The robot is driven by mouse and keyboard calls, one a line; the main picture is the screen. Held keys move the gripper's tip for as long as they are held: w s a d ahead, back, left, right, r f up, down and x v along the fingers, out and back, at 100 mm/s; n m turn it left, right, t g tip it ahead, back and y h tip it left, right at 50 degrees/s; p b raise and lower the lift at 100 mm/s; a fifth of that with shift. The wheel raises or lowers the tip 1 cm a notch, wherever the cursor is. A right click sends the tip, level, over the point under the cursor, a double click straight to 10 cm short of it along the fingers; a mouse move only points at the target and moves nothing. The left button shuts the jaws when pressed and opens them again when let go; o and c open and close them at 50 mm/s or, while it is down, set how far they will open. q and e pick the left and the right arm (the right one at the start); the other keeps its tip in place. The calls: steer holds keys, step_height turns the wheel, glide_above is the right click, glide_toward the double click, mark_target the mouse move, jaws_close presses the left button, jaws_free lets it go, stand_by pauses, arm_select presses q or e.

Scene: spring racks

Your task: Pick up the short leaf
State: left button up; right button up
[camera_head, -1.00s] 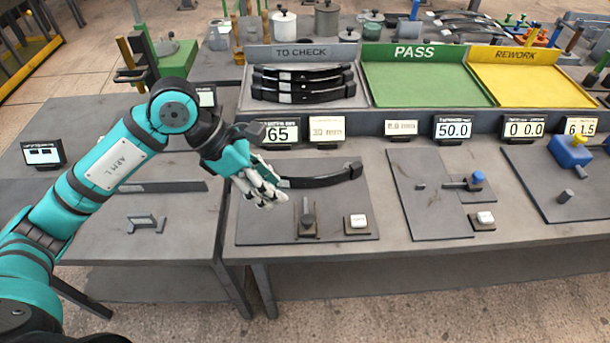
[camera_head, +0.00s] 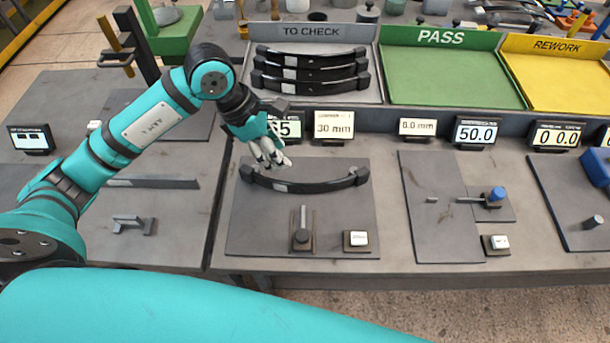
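I cannot tell for sure which piece is the short leaf. A plain, flat dark grey bar (camera_head: 165,183) lies on the left bench. A longer, curved black leaf spring (camera_head: 325,185) with a pale label lies along the back of the grey plate on the middle bench. My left gripper (camera_head: 273,163) hangs just behind and over the left half of this spring, white fingers pointing down. The fingers are small and bunched, so their opening is unclear, and nothing shows in them. My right gripper is out of view.
Several similar black springs (camera_head: 310,69) are stacked in the TO CHECK tray (camera_head: 370,95). The green PASS tray (camera_head: 450,80) and yellow REWORK tray (camera_head: 550,85) look empty. A row of displays (camera_head: 476,132) edges the bench. A small grey bracket (camera_head: 133,224) stands on the left bench.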

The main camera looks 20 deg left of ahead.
arm_select(q)
steer(key=p, duration=0.2)
glide_toward(301, 183)
steer(key=x, duration=0.2)
steer(key=shift+w+d+f, duration=0.15)
steer(key=shift+w+f, duration=0.15)
steer(key=shift+w, duration=0.05)
steer(key=shift+x, duration=1.15)
steer(key=shift+f, duration=0.25)
steer(key=x, duration=0.1)
steer(key=p+x, duration=0.2)
steer(key=shift+s+d+f, duration=0.2)
steer(key=shift+d+f, duration=0.05)
steer(key=shift+d, duration=0.1)
steer(key=shift+w+d+f, duration=0.1)
steer(key=shift+d+f, duration=0.05)
steer(key=shift+f, duration=0.35)
jaws_close()
steer(key=shift+w+r, duration=0.15)
steer(key=shift+r, duration=0.1)
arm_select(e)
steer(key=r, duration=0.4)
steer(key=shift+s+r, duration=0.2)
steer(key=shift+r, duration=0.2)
